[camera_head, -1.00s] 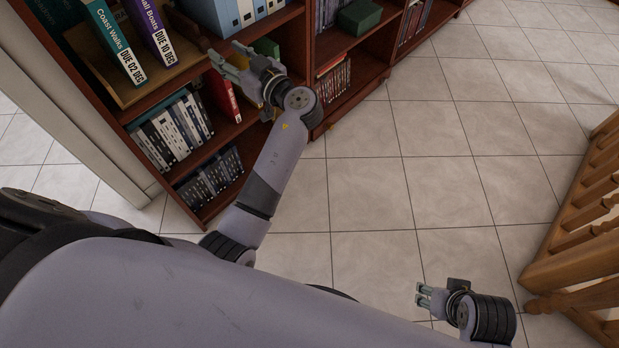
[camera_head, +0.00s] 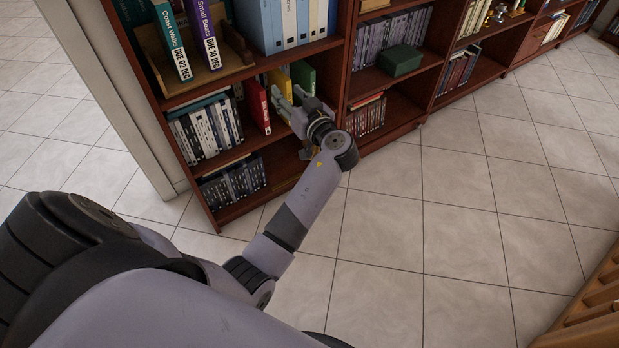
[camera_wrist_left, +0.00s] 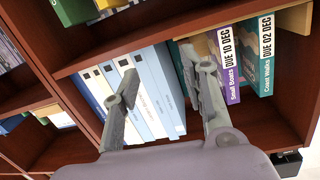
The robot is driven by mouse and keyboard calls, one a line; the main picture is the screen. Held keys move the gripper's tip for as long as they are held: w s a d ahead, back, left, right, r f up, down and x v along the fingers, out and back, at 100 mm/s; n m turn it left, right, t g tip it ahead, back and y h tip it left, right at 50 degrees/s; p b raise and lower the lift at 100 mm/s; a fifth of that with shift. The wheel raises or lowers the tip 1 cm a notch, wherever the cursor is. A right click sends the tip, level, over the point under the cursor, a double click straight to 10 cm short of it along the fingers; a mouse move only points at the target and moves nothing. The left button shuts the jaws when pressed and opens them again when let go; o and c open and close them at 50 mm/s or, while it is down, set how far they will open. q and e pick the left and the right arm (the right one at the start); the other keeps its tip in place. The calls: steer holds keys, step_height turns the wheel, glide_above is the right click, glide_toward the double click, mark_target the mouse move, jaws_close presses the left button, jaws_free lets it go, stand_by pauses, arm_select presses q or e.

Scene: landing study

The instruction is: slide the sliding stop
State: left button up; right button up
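The sliding stop (camera_head: 238,42) looks like a brown upright piece at the right end of a light wooden book holder (camera_head: 198,80) on the upper shelf. Two labelled books, teal Coast Walks (camera_head: 172,40) and purple Small Boats (camera_head: 206,35), stand left of it. My left gripper (camera_head: 286,102) is below and to the right of the holder, in front of the red, yellow and green books. In the left wrist view its fingers (camera_wrist_left: 160,64) are apart with nothing between them. One finger covers the area beside Small Boats, so the stop is not clear there. My right gripper is out of view.
Blue and white binders (camera_head: 290,22) stand right of the holder. The red book (camera_head: 257,106) and yellow book (camera_head: 281,84) are on the shelf below, close to my left gripper. Shelf edges and uprights surround it. The tiled floor (camera_head: 460,200) is clear.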

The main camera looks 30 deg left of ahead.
arm_select(q)
steer(key=s+d+f+m+h+p, duration=0.2)
steer(key=d+f+m+h+p, duration=0.1)
steer(key=f, duration=0.8)
steer(key=s+d+f+m+h+p, duration=0.3)
steer(key=d+f+m+h+p, duration=0.1)
steer(key=f, duration=0.7)
steer(key=shift+d+m+h, duration=0.4)
steer(key=shift+d+m, duration=0.2)
steer(key=shift+m, duration=0.5)
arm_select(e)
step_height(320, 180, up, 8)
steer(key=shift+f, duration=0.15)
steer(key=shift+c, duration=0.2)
